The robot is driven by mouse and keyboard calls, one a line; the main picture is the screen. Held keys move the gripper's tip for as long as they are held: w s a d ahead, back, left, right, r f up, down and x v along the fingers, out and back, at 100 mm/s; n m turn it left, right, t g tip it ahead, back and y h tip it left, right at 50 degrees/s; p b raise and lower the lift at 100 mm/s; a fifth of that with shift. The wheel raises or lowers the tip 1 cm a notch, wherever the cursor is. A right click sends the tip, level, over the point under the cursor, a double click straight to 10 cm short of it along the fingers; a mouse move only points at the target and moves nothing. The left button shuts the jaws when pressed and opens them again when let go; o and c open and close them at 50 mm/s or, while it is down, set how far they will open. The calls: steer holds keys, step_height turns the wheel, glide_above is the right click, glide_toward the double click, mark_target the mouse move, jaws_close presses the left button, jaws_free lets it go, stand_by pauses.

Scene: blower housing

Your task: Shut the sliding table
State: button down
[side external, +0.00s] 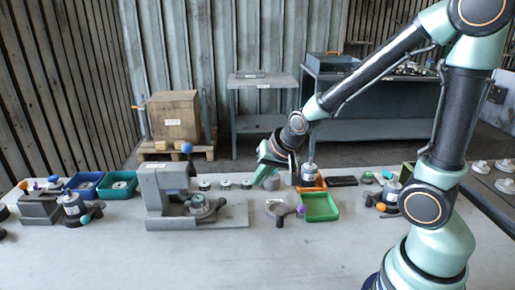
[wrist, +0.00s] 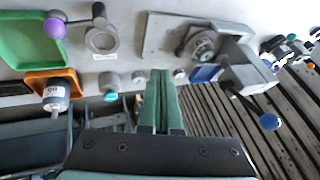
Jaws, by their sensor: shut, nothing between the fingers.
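A grey press-like fixture (side external: 165,190) with a blue-knobbed lever stands left of centre on the bench. Its flat base plate (side external: 232,214) reaches right, with a round fitting (side external: 200,206) on it. I cannot tell for sure which part is the sliding table. In the wrist view the fixture (wrist: 245,72) is at the upper right, with its plate (wrist: 160,33) reaching left. My gripper (side external: 260,181) is shut and empty, pointing down behind and right of the plate. Its green fingers (wrist: 161,75) lie together, apart from the fixture.
Small round parts (side external: 225,184) stand in a row behind the plate, close to my gripper. A green tray (side external: 319,207), an orange tray (side external: 318,184) and a purple-knobbed clamp (side external: 284,211) are to the right. Blue and teal bins (side external: 118,185) are at left. The front bench is clear.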

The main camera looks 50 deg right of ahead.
steer(key=w+f, duration=0.1)
steer(key=f, duration=0.2)
steer(key=w+f+m, duration=0.1)
steer(key=w+f, duration=0.1)
steer(key=w+f+m, duration=0.1)
steer(key=f, duration=0.2)
steer(key=shift+w+d+f, duration=0.3)
steer(key=shift+d, duration=0.05)
steer(key=shift+w+a+f, duration=0.2)
steer(key=shift+w+a, duration=0.45)
steer(key=shift+w, duration=0.35)
steer(key=shift+w+a+f, duration=0.15)
steer(key=shift+w+a, duration=0.3)
steer(key=shift+w, duration=0.2)
steer(key=shift+y, duration=0.3)
steer(key=shift+w+a, duration=1.8)
steer(key=shift+s, duration=0.1)
